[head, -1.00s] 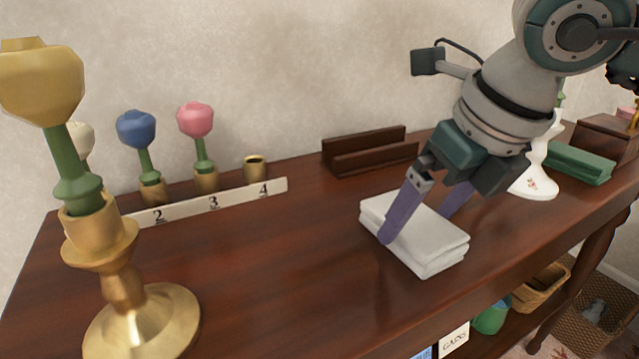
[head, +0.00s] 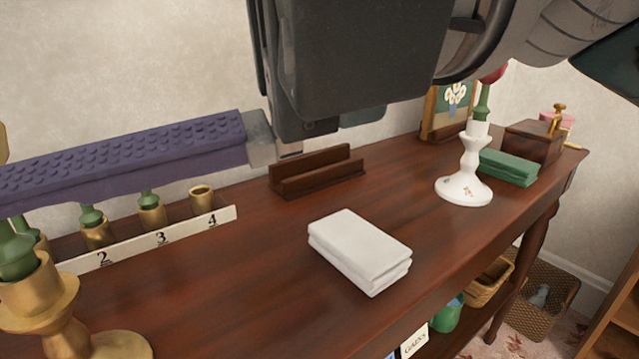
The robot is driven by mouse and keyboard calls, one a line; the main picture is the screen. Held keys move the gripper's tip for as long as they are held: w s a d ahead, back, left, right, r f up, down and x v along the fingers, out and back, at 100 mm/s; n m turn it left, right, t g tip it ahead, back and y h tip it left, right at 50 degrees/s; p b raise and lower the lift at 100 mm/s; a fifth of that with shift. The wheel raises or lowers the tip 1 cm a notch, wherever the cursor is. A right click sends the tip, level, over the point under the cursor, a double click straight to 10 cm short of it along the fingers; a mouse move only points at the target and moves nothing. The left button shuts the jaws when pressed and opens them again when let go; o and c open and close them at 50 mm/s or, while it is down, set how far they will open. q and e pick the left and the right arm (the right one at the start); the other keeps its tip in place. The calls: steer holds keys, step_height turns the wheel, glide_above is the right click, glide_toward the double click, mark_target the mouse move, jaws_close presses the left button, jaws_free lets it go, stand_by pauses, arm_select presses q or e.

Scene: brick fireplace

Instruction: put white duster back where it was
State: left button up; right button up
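The white duster (head: 358,250) is a folded white cloth lying flat on the dark wooden table, with nothing touching it. My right gripper (head: 125,160) is raised close to the camera and crosses the upper left of the view. One purple finger with a bumpy face shows, reaching past the left edge. The other finger cannot be made out, so its opening is unclear. No duster shows on the visible finger. My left gripper is not in view.
A brown slotted holder (head: 318,175) stands behind the duster. A numbered rack (head: 150,240) and brass candlestick (head: 45,315) are left. A white candlestick (head: 464,185), folded green cloth (head: 508,166) and wooden box (head: 535,142) are right. The table around the duster is clear.

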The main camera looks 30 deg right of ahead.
steer(key=w+d+r+m+t+y, duration=0.2)
steer(key=w+d+r+m+t, duration=0.25)
steer(key=r+m+t, duration=0.6)
steer(key=m+g+h, duration=0.2)
steer(key=m+h, duration=1.8)
steer(key=m, duration=0.4)
glide_above(373, 287)
step_height(373, 287, down, 25)
steer(key=s+f+g, duration=0.2)
steer(key=f, duration=0.1)
steer(key=s+f+g, duration=0.1)
steer(key=s+f, duration=0.1)
steer(key=shift+a+f+m, duration=0.2)
steer(key=shift+a+m, duration=0.1)
steer(key=shift+m, duration=0.05)
steer(key=s+a+f+g+y, duration=0.2)
steer(key=s+f+g, duration=0.3)
steer(key=s, duration=0.5)
steer(key=shift+s+a+f+g, duration=0.3)
steer(key=shift+s+f+g, duration=0.1)
steer(key=shift+f, duration=0.3)
